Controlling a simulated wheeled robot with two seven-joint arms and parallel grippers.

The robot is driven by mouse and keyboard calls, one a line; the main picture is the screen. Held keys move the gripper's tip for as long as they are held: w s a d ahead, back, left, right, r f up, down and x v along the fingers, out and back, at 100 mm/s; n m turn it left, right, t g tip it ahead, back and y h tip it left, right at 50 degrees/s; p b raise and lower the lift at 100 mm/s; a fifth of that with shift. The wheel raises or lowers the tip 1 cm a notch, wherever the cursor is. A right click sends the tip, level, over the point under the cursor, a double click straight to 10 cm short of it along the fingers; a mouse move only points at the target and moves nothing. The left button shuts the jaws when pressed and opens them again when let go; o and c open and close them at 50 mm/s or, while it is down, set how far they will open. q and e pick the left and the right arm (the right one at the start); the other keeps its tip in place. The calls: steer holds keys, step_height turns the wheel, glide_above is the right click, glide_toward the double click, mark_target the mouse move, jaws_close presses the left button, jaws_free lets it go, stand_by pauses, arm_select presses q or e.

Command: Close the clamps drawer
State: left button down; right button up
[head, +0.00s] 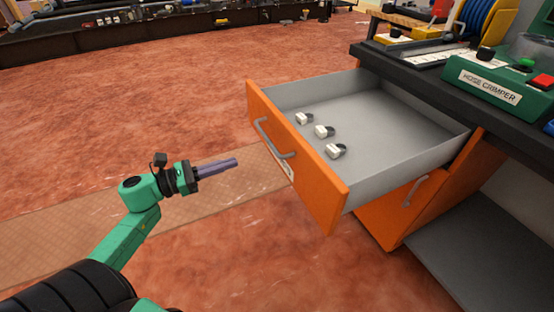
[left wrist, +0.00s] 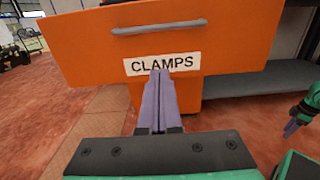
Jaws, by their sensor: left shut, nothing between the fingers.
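The clamps drawer (head: 342,205) has an orange front with a grey handle and stands pulled out from the dark-topped bench. Its grey inside holds three small clamps (head: 325,131). In the left wrist view its orange front (left wrist: 80,45) fills the upper part, with a white "CLAMPS" label (left wrist: 162,64) below the handle (left wrist: 160,27). My left gripper (head: 236,162) is shut and empty, in front of the drawer front and pointing toward it. In the left wrist view its fingertips (left wrist: 160,73) overlap the label's lower edge; I cannot tell if they touch. My right gripper (left wrist: 291,128) shows at the right edge of the left wrist view.
Below is another orange drawer or door (head: 393,215) with a grey handle. On the bench top (head: 425,72) stand a green hose crimper (head: 487,92) and other tools. An open grey shelf (head: 490,255) lies lower right. The floor left of the drawer is clear.

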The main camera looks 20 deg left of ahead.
mark_target(279, 147)
arm_select(q)
steer(key=x, duration=1)
steer(key=shift+w+d+r, duration=0.1)
steer(key=shift+w+d, duration=0.05)
steer(key=shift+w, duration=0.05)
steer(key=shift+w+d, duration=0.35)
steer(key=shift+w, duration=0.1)
